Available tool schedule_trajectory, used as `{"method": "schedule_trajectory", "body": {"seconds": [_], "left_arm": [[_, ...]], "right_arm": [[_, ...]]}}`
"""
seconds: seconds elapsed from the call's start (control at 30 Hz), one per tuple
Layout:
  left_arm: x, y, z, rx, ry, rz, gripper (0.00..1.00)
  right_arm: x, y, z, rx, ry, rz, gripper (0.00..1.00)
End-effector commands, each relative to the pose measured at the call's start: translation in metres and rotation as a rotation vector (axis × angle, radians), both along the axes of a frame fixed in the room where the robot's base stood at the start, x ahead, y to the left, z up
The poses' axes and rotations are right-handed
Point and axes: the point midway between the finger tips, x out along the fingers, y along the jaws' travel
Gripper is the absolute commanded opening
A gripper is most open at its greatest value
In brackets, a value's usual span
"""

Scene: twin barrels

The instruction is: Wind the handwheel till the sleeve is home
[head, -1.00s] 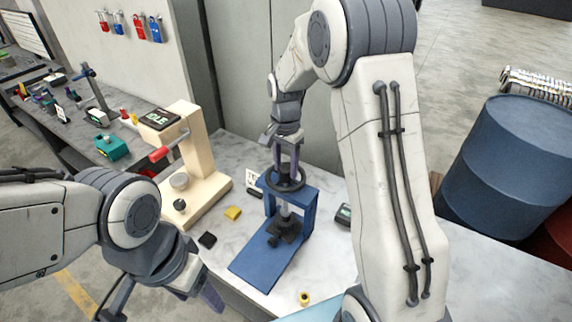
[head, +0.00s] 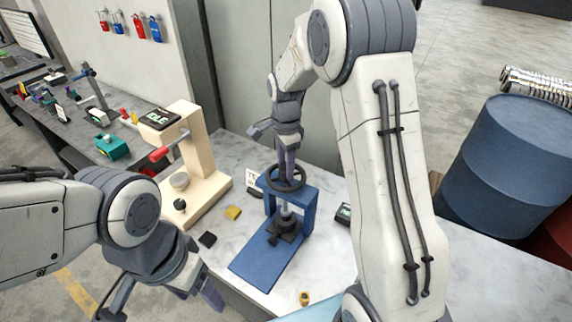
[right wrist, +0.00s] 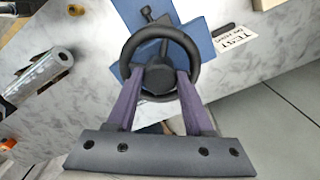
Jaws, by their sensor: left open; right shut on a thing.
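The black handwheel (head: 303,182) tops a blue press frame (head: 306,207) on the bench. My right gripper (head: 286,177) points down into the wheel. In the right wrist view its purple fingers (right wrist: 158,82) sit either side of the hub, inside the black rim (right wrist: 130,52), shut on it. Below the wheel a light grey spindle or sleeve (head: 286,213) stands over a dark clamp block (head: 289,229); I cannot tell where one part ends, nor how deep the sleeve sits. My left gripper (head: 160,298) is open and empty, in front of the bench at lower left.
A cream stand with a red-handled lever (head: 206,160) is left of the press. A yellow block (head: 233,213), a black block (head: 207,239) and a small brass part (head: 304,298) lie on the bench. A blue barrel (head: 507,160) stands at right.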

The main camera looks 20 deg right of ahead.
Motion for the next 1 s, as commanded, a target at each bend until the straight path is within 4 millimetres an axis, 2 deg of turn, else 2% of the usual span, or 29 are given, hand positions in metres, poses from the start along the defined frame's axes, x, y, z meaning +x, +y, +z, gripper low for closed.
{"method": "schedule_trajectory", "body": {"seconds": [0.27, 0.3, 0.37, 0.4, 0.77, 0.87, 1.0], "left_arm": [[0.0, 0.0, 0.0, 0.0, 0.0, 0.0, 0.67], [0.0, 0.0, 0.0, 0.0, 0.0, 0.0, 0.67], [0.0, 0.0, 0.0, 0.0, 0.0, 0.0, 0.67], [0.0, 0.0, 0.0, 0.0, 0.0, 0.0, 0.67], [0.0, 0.0, -0.002, 0.0, 0.0, 0.0, 0.67], [0.0, 0.0, -0.007, 0.0, 0.0, 0.001, 0.67], [0.0, 0.0, -0.015, 0.0, 0.0, 0.002, 0.67]], "right_arm": [[0.002, -0.001, 0.002, -0.001, -0.008, 0.0, 0.0], [0.002, -0.001, 0.002, -0.001, -0.008, 0.0, 0.56], [0.002, -0.001, 0.002, -0.001, -0.007, 0.0, 0.79], [0.002, -0.001, 0.002, -0.001, -0.007, 0.0, 0.82], [0.001, 0.0, 0.004, -0.001, -0.005, 0.001, 0.82], [0.002, 0.0, 0.016, 0.0, -0.008, 0.001, 0.82], [0.003, 0.0, 0.043, -0.001, -0.01, 0.001, 0.82]]}}
